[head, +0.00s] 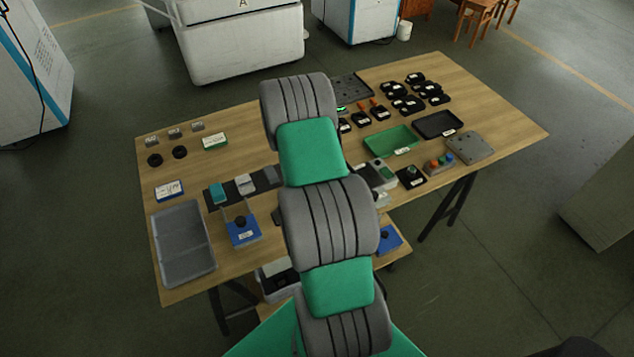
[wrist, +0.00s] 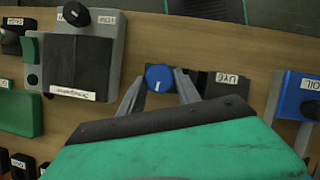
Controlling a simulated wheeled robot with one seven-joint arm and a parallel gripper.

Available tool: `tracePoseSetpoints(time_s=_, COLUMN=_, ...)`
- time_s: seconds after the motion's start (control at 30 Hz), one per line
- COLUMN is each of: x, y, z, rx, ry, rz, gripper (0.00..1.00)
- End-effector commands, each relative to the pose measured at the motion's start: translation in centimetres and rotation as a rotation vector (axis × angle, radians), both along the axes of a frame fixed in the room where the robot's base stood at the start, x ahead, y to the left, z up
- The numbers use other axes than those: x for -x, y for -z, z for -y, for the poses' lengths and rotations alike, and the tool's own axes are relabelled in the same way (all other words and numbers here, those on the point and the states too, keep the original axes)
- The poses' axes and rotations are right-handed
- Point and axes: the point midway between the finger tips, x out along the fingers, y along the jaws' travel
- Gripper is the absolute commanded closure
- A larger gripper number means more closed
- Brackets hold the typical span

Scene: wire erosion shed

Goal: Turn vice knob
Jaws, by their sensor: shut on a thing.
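A round blue knob (wrist: 158,78) with a white line on its top shows in the wrist view. The line points roughly up and down in the picture. My gripper (wrist: 161,84) has one grey finger on each side of the knob and is shut on it. A dark block with a white label (wrist: 222,84) sits just right of the knob. It may be the vice body, but I cannot tell. In the head view my arm hides the knob and the gripper.
The wooden table (head: 288,228) carries a grey tray (head: 183,243), a blue block with a black knob (head: 242,232) and a green tray (head: 391,140). In the wrist view a labelled grey device (wrist: 112,50) stands left and a blue block (wrist: 292,92) right.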

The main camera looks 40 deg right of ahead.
Motion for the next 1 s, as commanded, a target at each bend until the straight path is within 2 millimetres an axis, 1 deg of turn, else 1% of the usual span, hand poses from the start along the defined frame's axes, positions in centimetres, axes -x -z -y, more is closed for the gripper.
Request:
tracePoseSetpoints(time_s=0.03, x=-0.11, y=-0.42, z=-0.02, rx=0.002, ry=-0.025, rz=0.002, gripper=1.00)
tracePoseSetpoints(time_s=0.33, x=-0.14, y=-0.17, z=-0.10, rx=0.001, ry=-0.122, rz=0.004, gripper=1.00)
tracePoseSetpoints(time_s=0.8, x=-0.18, y=-0.08, z=-0.09, rx=0.001, ry=-0.134, rz=0.005, gripper=1.00)
tracePoseSetpoints(time_s=0.83, x=-0.19, y=-0.07, z=-0.09, rx=0.001, ry=-0.134, rz=0.005, gripper=0.59)
tracePoseSetpoints(time_s=1.0, x=-0.12, y=-0.04, z=-0.10, rx=0.001, ry=-0.133, rz=0.004, gripper=0.45)
